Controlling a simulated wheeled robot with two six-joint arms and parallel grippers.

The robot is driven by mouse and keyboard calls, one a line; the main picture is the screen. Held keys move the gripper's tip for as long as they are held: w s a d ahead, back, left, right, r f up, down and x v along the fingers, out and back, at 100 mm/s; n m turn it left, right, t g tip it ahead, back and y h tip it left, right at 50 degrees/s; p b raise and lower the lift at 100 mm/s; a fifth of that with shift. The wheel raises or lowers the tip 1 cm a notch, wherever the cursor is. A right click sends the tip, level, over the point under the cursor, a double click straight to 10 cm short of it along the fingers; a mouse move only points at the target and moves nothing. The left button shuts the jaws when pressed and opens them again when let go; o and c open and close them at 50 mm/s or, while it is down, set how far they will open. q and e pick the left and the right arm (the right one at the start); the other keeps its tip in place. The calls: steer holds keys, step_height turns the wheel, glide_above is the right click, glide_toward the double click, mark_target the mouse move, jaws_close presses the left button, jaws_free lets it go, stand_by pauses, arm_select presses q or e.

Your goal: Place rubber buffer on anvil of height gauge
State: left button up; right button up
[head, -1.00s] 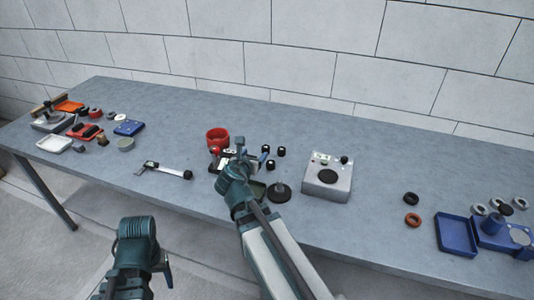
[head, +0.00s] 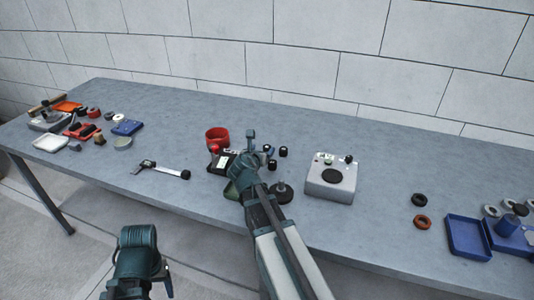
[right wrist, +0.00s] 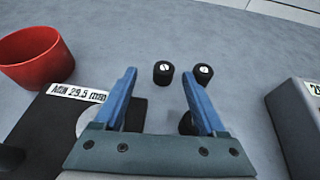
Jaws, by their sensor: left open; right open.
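Several small black rubber buffers stand on the table; one (head: 284,152) shows in the head view, and two, a left buffer (right wrist: 163,72) and a right buffer (right wrist: 203,74), show beyond my fingertips in the right wrist view. Another buffer (right wrist: 187,122) is partly hidden by the right-hand finger. My right gripper (right wrist: 159,76) is open and empty, above a dark plate (right wrist: 62,125) labelled "MIN 29.5 mm" with a white disc. Whether this plate belongs to the height gauge, I cannot tell; the anvil is not clearly visible. My left gripper (head: 166,280) is open, low in front of the table.
A red cup (head: 216,136) stands left of my right gripper. A grey box (head: 331,180) and a black round base (head: 281,195) stand to its right. A caliper-like tool (head: 165,170) lies left. Blue trays (head: 468,238) are far right.

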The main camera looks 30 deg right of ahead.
mark_target(266, 149)
steer(key=b+x, duration=0.1)
steer(key=x, duration=0.2)
steer(key=b+x, duration=0.1)
steer(key=x, duration=0.1)
steer(key=shift+s+d+f+b, duration=0.25)
steer(key=shift+f+b, duration=0.1)
steer(key=shift+f, duration=0.1)
jaws_close()
